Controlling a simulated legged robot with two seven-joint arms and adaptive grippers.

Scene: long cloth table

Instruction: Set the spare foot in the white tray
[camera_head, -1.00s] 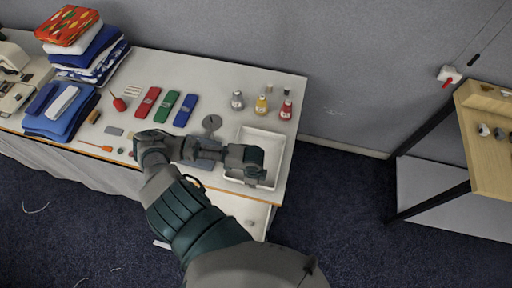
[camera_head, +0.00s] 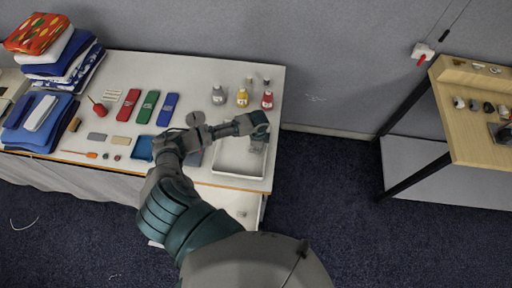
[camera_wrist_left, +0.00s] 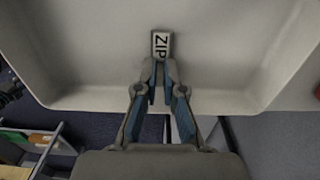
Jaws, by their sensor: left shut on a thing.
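The white tray (camera_head: 228,163) stands at the right end of the cloth table, and its inside fills much of the left wrist view (camera_wrist_left: 80,60). My left gripper (camera_head: 259,143) is over the tray's right side, pointing down. In the left wrist view my gripper (camera_wrist_left: 160,78) is shut on the spare foot (camera_wrist_left: 161,44), a small grey piece marked "ZIP". The foot shows beyond the fingertips, against the tray floor. I cannot tell whether it touches the floor. In the head view the foot is too small to make out. My right gripper is not in view.
Grey, yellow (camera_head: 242,97) and red (camera_head: 267,100) bottles stand behind the tray. Red, green and blue cases (camera_head: 167,109) lie left of them. Folded fabrics (camera_head: 60,50) are stacked at the far left. A wooden table (camera_head: 470,120) stands apart at the right.

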